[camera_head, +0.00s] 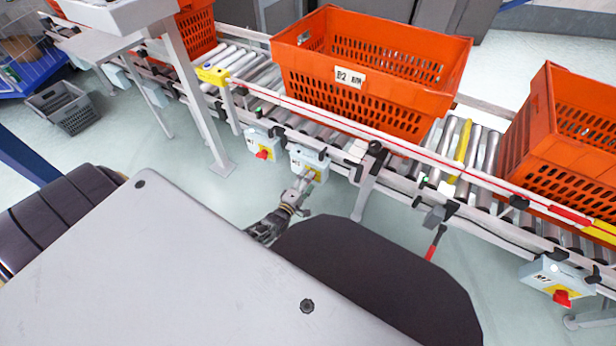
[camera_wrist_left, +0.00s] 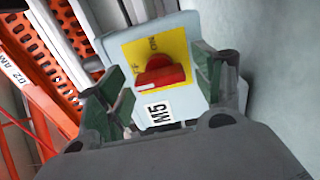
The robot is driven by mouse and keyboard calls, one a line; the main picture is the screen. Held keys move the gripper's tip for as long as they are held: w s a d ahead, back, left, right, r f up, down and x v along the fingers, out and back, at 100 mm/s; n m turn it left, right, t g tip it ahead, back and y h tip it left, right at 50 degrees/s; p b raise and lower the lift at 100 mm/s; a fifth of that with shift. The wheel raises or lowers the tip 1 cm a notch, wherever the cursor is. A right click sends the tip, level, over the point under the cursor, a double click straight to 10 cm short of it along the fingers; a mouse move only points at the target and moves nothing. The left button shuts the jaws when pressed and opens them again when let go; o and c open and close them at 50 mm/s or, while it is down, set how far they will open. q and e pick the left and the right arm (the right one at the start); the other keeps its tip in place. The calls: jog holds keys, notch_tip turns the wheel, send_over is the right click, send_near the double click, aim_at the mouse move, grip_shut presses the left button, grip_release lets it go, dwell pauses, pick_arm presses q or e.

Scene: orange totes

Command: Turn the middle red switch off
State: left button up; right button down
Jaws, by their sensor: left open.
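The middle switch is a pale blue-grey box (camera_head: 316,160) on the conveyor's side. In the left wrist view its red knob (camera_wrist_left: 162,74) sits on a yellow plate (camera_wrist_left: 150,50), above a label reading M5. The knob's handle lies roughly crosswise in that picture. My left gripper (camera_head: 302,184) is in front of this box and hides its knob in the head view. In the left wrist view the gripper's fingers (camera_wrist_left: 165,90) are open, one on each side of the knob, with gaps between. My right gripper is not in view.
Another red-knobbed switch box (camera_head: 262,142) is close on the left, and one marked M7 (camera_head: 545,272) is at the far right. Orange totes (camera_head: 375,75) stand on the roller conveyor (camera_head: 470,150). A red-handled part (camera_head: 436,243) hangs below the rail. A conveyor leg (camera_head: 366,195) stands right of my gripper.

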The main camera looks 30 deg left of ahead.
pick_arm(q)
jog(key=s, duration=1.1)
dwell(0.3)
jog(key=shift+d, duration=0.1)
jog(key=shift+d, duration=0.1)
dwell(0.4)
